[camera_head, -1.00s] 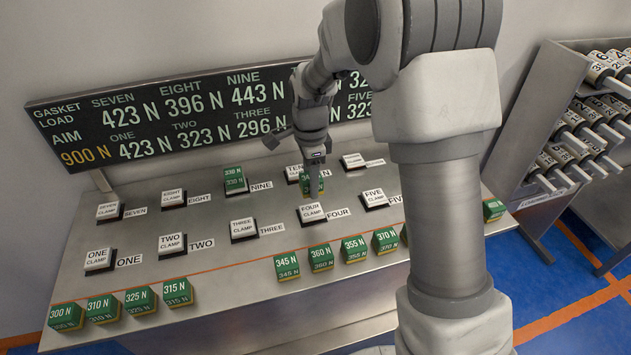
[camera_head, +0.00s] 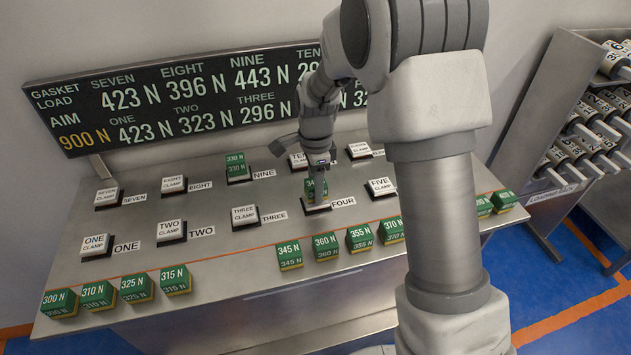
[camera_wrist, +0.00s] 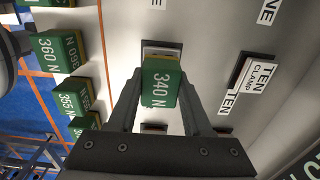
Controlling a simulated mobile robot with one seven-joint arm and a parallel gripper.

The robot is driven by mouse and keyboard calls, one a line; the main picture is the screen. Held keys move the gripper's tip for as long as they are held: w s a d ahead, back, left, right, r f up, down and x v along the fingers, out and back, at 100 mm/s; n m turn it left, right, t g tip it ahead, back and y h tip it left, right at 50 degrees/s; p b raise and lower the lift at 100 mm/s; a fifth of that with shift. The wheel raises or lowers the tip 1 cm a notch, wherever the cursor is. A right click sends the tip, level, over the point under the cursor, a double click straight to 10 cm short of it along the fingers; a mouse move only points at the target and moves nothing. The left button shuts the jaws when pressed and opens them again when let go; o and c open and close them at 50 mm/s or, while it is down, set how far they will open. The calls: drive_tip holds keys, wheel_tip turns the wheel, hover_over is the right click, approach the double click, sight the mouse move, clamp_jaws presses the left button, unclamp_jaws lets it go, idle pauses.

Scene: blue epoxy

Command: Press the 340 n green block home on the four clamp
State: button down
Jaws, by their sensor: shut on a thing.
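My gripper (camera_head: 318,172) is shut on the green 340 N block (camera_head: 310,189), which sits at the FOUR clamp (camera_head: 317,209). The block (camera_wrist: 160,84) also shows between the two fingers in the wrist view. In the head view the block is low over the dark base of the clamp, just left of the FOUR label (camera_head: 343,202). The clamp's white top is mostly hidden by the block. I cannot tell whether the block touches it.
Green blocks stand along the panel's front, such as the 345 N block (camera_head: 290,254) and 360 N block (camera_head: 325,247). A 330 N block (camera_head: 237,168) sits on clamp NINE. Clamps THREE (camera_head: 244,216) and FIVE (camera_head: 380,187) flank FOUR. A load display (camera_head: 190,95) stands behind.

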drive_tip(key=shift+f+b, duration=0.4)
drive_tip(key=shift+f, duration=0.4)
drive_tip(key=shift+c, duration=1.3)
unclamp_jaws()
wheel_tip(320, 180, up, 17)
drive_tip(key=p, duration=0.2)
drive_tip(key=s+d+r+n+t+p, duration=0.1)
drive_tip(key=s+d+r+n+t, duration=0.1)
drive_tip(key=s+d+r+n, duration=0.55)
drive_tip(key=s+d+r+n+t+p, duration=0.1)
drive_tip(key=s+n, duration=0.7)
drive_tip(key=s, duration=0.9)
drive_tip(key=d+t, duration=0.1)
drive_tip(key=t, duration=0.1)
drive_tip(key=shift+d+t, duration=0.2)
drive_tip(key=shift+t, duration=0.1)
